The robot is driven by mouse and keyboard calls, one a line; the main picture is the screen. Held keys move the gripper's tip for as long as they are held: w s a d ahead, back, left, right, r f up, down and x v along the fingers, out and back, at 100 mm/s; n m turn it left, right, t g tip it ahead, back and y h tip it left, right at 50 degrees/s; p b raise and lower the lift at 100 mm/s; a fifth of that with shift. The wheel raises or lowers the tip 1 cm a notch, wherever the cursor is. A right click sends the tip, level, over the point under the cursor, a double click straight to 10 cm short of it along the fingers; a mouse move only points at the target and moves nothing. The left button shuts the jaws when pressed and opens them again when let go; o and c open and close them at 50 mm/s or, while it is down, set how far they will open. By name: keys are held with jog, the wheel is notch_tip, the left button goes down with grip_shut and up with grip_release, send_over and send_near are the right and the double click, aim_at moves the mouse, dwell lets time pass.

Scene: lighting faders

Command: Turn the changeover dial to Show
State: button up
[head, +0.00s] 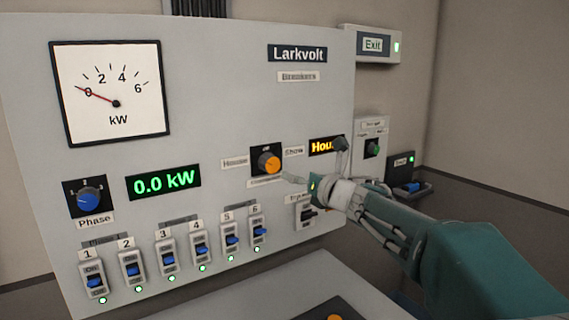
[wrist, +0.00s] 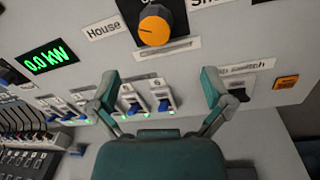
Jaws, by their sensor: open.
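The changeover dial (head: 269,162) is an orange knob on a black plate on the grey panel. A House label (head: 235,162) is at its left and a Show label (head: 294,151) at its right. In the wrist view the dial (wrist: 154,27) is near the top, above and beyond my fingertips; its pointer direction is hard to tell. An amber display (head: 323,147) right of it reads "Hou", its end hidden by my gripper. My gripper (head: 316,165) is open and empty, to the right of the dial and apart from it. It also shows in the wrist view (wrist: 159,88), fingers spread.
Breaker switches (head: 198,252) with green lights line the panel below left. A blue Phase dial (head: 89,201), a 0.0 kW display (head: 163,182) and a kW meter (head: 110,92) are further left. A switch (head: 307,214) sits close below my gripper. A console (head: 270,290) juts out below.

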aim_at(277, 165)
jog(key=w+a, duration=0.2)
jog(key=a, duration=0.1)
jog(key=w+a, duration=0.1)
jog(key=a, duration=0.1)
jog(key=shift+w+f, duration=0.25)
jog(key=shift+w, duration=0.05)
jog(key=w, duration=0.2)
jog(key=w+a, duration=0.1)
jog(key=w, duration=0.1)
jog(key=shift+w+r, duration=0.1)
jog(key=shift+r, duration=0.1)
jog(key=shift+w+a, duration=0.1)
jog(key=shift+a, duration=0.8)
jog(key=shift+c, duration=0.6)
jog(key=c, duration=0.5)
jog(key=shift+d, duration=0.4)
jog(key=c, duration=0.5)
